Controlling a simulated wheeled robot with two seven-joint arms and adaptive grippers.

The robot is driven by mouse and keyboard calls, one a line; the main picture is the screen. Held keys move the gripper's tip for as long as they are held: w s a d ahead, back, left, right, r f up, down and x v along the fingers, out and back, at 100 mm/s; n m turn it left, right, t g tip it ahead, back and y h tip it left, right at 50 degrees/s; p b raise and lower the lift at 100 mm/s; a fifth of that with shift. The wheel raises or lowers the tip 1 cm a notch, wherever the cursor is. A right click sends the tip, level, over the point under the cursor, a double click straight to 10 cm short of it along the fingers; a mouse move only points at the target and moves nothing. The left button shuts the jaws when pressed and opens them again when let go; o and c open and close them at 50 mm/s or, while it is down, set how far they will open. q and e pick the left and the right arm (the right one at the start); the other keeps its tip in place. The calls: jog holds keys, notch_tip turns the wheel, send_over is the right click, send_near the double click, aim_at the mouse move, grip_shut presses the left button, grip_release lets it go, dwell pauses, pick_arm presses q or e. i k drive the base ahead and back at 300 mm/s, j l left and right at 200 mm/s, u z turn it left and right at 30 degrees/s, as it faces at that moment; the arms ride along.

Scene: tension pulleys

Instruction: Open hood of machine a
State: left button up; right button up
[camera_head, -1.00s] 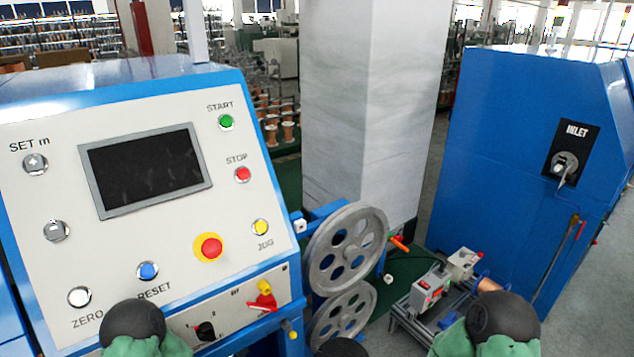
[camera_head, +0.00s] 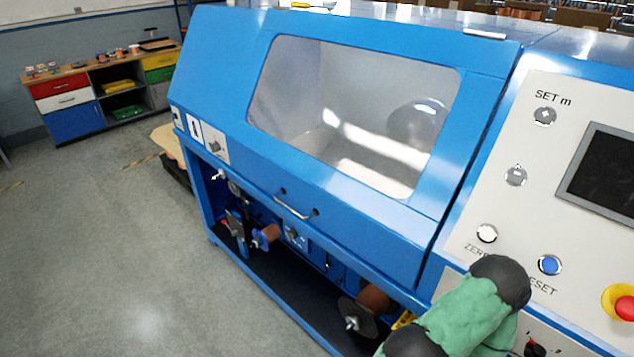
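The blue hood (camera_head: 225,75) of the machine fills the middle of the head view. It is down and shut, with a large clear window (camera_head: 350,110) in its sloping front. A curved metal handle (camera_head: 292,209) sits on its lower front edge, and nothing touches it. A green and black link of my own arm shows at the lower right, in front of the machine. No gripper fingers show, so neither gripper is in view.
The control panel (camera_head: 545,205) with its dark screen (camera_head: 603,172) stands right of the hood. Below the hood is an open bay with spools (camera_head: 372,301). A drawer cabinet (camera_head: 66,101) stands at the far left. The grey floor (camera_head: 110,250) on the left is clear.

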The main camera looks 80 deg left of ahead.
aim_at(395, 236)
jog(key=u, duration=2.85)
